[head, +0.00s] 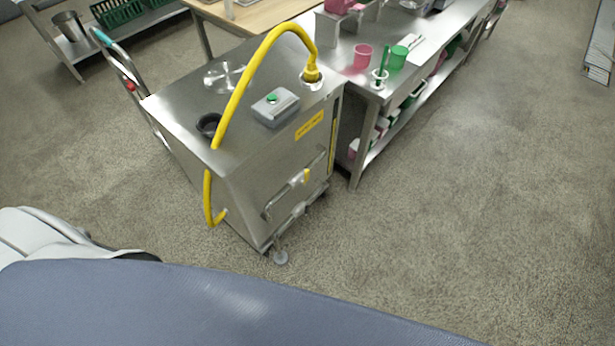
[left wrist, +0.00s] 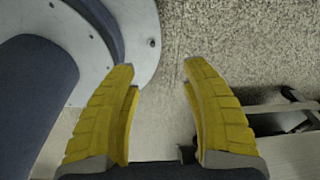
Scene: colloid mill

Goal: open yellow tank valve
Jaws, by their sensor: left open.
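The tank is a steel box on feet (head: 185,125) in the left middle of the head view, with a yellow hose (head: 245,85) arching over its top. A small yellow valve handle (head: 306,175) sits on the pipework low on its front-right face, below a yellow label (head: 309,126). I cannot tell the valve's state at this size. My left gripper (left wrist: 158,68) shows only in the left wrist view. Its yellow-padded fingers are wide apart with nothing between them, above the floor. The tank does not clearly show there. My right gripper is in neither view.
A grey box with a green button (head: 275,106) is on the tank top. A steel table (head: 350,85) with pink and green cups stands close behind it to the right. A push handle (head: 119,62) is at the tank's left. The carpet (head: 470,220) at right is clear.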

